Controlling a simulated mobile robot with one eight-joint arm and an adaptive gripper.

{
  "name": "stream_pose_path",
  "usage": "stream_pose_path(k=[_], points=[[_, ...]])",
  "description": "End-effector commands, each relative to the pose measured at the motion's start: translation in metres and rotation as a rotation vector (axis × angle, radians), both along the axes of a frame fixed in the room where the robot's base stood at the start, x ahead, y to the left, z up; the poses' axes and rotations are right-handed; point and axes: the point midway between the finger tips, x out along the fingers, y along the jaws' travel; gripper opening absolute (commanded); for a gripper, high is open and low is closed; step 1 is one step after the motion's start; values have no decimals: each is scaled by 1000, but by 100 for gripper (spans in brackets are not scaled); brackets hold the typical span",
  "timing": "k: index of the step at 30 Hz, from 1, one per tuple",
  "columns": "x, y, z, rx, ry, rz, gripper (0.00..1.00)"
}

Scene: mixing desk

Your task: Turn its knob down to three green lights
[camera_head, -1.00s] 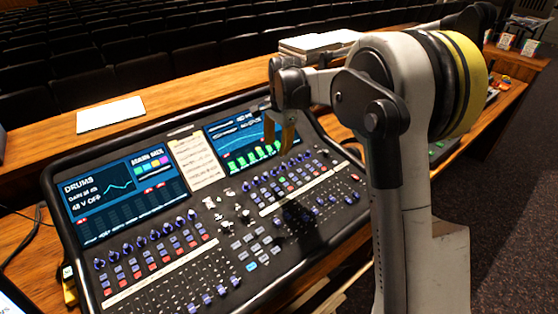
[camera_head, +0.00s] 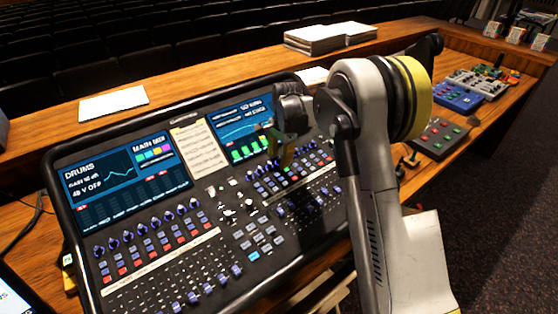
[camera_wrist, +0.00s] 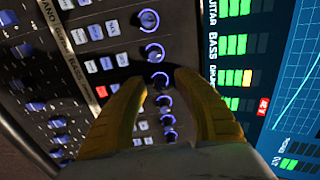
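The mixing desk (camera_head: 150,250) has rows of knobs below two screens. In the wrist view, my gripper (camera_wrist: 160,84) has its two yellow fingers spread, with one dark knob with a blue-lit ring (camera_wrist: 159,80) between the tips. I cannot tell if they touch it. More knobs (camera_wrist: 154,51) line up above and below. Beside them, the screen meter (camera_wrist: 235,45) shows rows labelled guitar, bass and drums. The drums row, nearest the fingers, has green lights and an orange one (camera_wrist: 247,78). In the head view, my gripper (camera_head: 286,156) is low over the desk below the right screen (camera_head: 240,125).
A paper strip (camera_head: 200,150) lies between the desk's screens. White sheets (camera_head: 113,103) and a stack of paper (camera_head: 318,37) lie on the wooden ledge. Small coloured boxes (camera_head: 440,138) stand to the right. Other knobs and buttons crowd closely around my fingers.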

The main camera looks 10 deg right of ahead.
Motion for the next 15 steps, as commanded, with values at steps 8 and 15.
stream_pose_path(k=[8, 15], points=[[0, 0, 0, 0, 0, 0, 17], [0, 0, 0, 0, 0, 1, 0]])
